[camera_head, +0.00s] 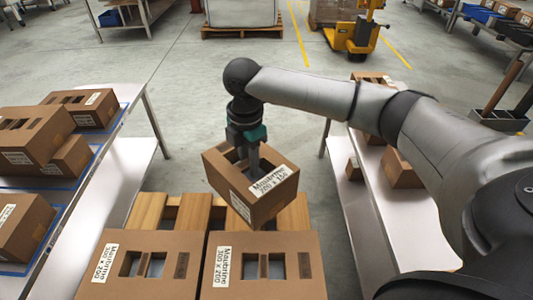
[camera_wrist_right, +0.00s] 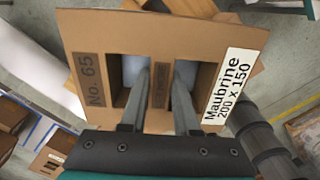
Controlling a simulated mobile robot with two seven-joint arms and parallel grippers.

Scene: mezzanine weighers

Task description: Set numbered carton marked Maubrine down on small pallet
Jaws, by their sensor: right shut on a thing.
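The carton marked Maubrine 200 x 150 (camera_head: 262,207) hangs slightly turned in my right gripper (camera_head: 252,168). In the right wrist view, the gripper (camera_wrist_right: 164,78) has its fingers in the two openings of the carton's top (camera_wrist_right: 115,45), shut on the bar between them; No. 65 is printed beside it. The small pallet (camera_head: 147,211) has wooden slats and lies below. Two larger cartons marked Maubrine 300 x 200, one left (camera_head: 150,287) and one right (camera_head: 265,290), fill its near part. The held carton is over the slats behind them and hides part of these. My left gripper is out of view.
A table (camera_head: 128,150) at left holds several cartons, some on blue-edged areas. A metal table (camera_head: 395,225) at right holds more cartons, partly behind my right arm. A yellow pallet truck (camera_head: 352,35) stands far back. The floor behind the pallet is clear.

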